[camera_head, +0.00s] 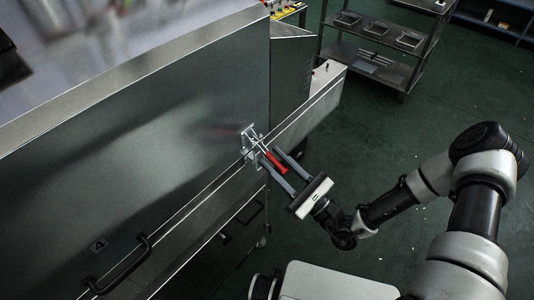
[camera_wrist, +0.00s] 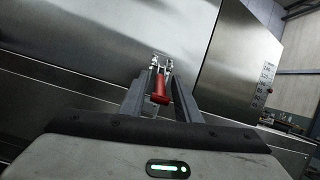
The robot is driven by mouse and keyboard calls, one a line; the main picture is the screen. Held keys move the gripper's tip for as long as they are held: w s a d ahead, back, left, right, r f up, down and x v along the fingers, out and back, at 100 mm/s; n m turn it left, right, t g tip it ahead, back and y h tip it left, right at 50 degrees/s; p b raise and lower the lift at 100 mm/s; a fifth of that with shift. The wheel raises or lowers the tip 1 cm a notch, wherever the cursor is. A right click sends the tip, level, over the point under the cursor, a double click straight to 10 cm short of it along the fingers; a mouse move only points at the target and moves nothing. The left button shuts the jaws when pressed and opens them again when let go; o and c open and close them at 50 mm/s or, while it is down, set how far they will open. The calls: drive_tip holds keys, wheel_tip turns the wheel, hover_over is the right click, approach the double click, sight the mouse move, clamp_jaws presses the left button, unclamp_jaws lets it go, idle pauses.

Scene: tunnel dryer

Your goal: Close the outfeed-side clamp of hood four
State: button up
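The clamp (camera_head: 251,141) is a small metal toggle clamp with a red handle (camera_head: 274,163). It is mounted on the steel hood (camera_head: 190,110) near the hood's lower edge, towards its right end. The handle sticks out from the hood towards my gripper (camera_head: 284,171). My gripper is open, with one finger on each side of the red handle. In the wrist view the red handle (camera_wrist: 160,90) stands between the two fingers, and gaps show beside it. Whether a finger touches it I cannot tell.
A black bar handle (camera_head: 125,270) sticks out at the hood's lower left. A steel ledge (camera_head: 300,112) runs along below the hood. A shelf cart (camera_head: 380,45) with trays stands at the back. The green floor (camera_head: 370,130) to the right is clear.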

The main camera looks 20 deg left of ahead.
sight(265, 152)
drive_tip(key=shift+x, duration=1.6)
clamp_jaws()
